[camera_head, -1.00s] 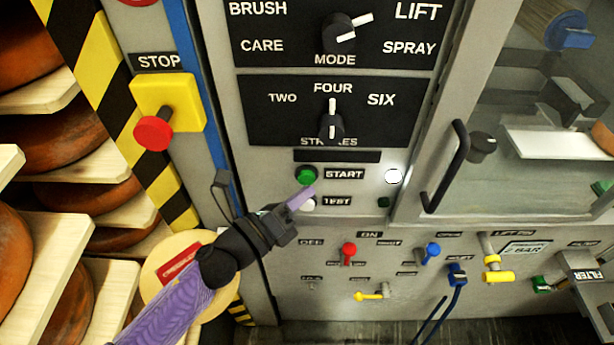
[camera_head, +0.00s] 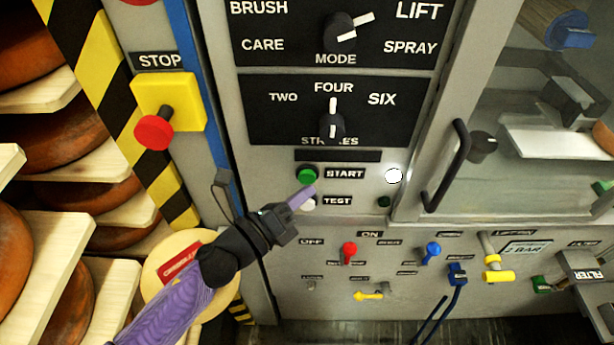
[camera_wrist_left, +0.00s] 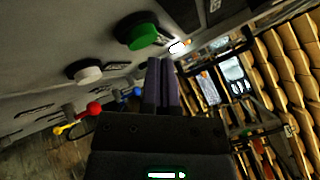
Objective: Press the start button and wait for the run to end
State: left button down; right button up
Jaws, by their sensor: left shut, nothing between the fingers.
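The green start button (camera_head: 307,175) sits left of the START label on the grey machine panel. It also shows large in the left wrist view (camera_wrist_left: 138,30). My left gripper (camera_head: 301,197) is shut and empty, its purple fingertips just below the green button and partly over the white test button (camera_head: 309,203). In the left wrist view the closed fingers (camera_wrist_left: 161,75) point past the green button's right side and look apart from it. A white lamp (camera_head: 393,176) right of START is bright. My right gripper is not in view.
The yellow stop box with its red button (camera_head: 154,132) is at the left. A mode knob (camera_head: 340,35) and strokes knob (camera_head: 332,125) are above. Red (camera_head: 349,251) and blue (camera_head: 432,250) levers are below. Shelves of cheese wheels (camera_head: 25,245) stand left; a glass door (camera_head: 560,130) is right.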

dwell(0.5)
pick_arm(q)
jog(key=shift+w, duration=0.45)
